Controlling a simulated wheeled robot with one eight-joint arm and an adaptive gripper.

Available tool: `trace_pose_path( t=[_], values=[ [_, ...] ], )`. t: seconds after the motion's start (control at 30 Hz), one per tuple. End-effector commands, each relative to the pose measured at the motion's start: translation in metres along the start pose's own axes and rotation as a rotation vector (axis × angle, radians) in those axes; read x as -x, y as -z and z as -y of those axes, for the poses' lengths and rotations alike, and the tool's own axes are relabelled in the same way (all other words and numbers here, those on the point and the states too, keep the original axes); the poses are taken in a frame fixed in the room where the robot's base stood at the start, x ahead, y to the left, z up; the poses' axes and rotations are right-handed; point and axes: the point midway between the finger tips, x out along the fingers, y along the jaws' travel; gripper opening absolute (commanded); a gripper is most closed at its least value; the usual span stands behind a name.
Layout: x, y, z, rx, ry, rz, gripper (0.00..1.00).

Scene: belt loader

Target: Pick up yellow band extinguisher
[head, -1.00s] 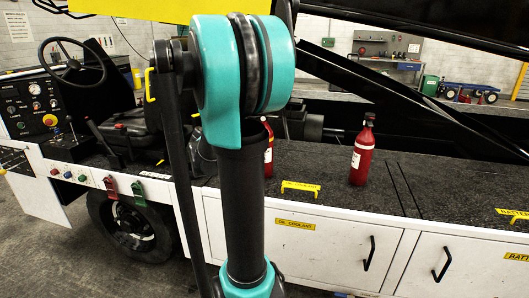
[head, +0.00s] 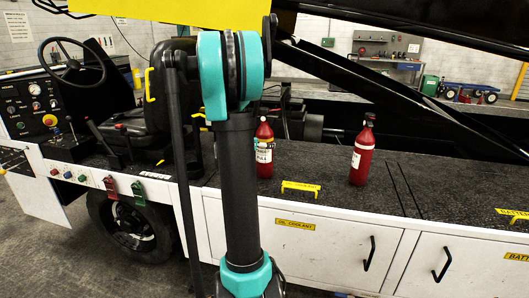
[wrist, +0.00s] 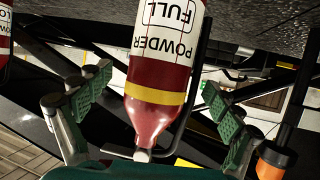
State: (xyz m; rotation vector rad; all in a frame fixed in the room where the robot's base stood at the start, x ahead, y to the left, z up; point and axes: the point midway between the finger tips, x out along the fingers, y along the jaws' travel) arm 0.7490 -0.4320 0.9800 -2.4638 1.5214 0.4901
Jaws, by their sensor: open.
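The yellow band extinguisher is a red cylinder with a white "POWDER FULL" label; it fills the middle of the wrist view (wrist: 158,65), upside down in that picture. Its yellow band (wrist: 155,96) lies just beyond the label, towards the tapered neck. My gripper (wrist: 157,80) is open, one green-padded finger on each side of it, with visible gaps. In the head view it appears to be the left extinguisher (head: 265,157), standing upright on the dark deck, partly covered by my arm.
A second red extinguisher (head: 361,157) stands upright on the deck to the right; part of one shows at the wrist view's left edge (wrist: 5,40). A yellow handle (head: 300,188) lies near the deck's front edge. A black slanted boom (head: 400,85) rises behind.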

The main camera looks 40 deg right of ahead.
Motion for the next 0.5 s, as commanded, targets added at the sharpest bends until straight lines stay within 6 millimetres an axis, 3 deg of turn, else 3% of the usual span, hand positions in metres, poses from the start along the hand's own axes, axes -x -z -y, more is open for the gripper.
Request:
trace_pose_path(
  t=[0.2, 0.5],
  values=[
    [-0.031, 0.001, -0.001, -0.001, -0.002, 0.000, 0.92],
    [-0.039, 0.000, 0.000, 0.000, 0.000, 0.000, 0.92]
  ],
)
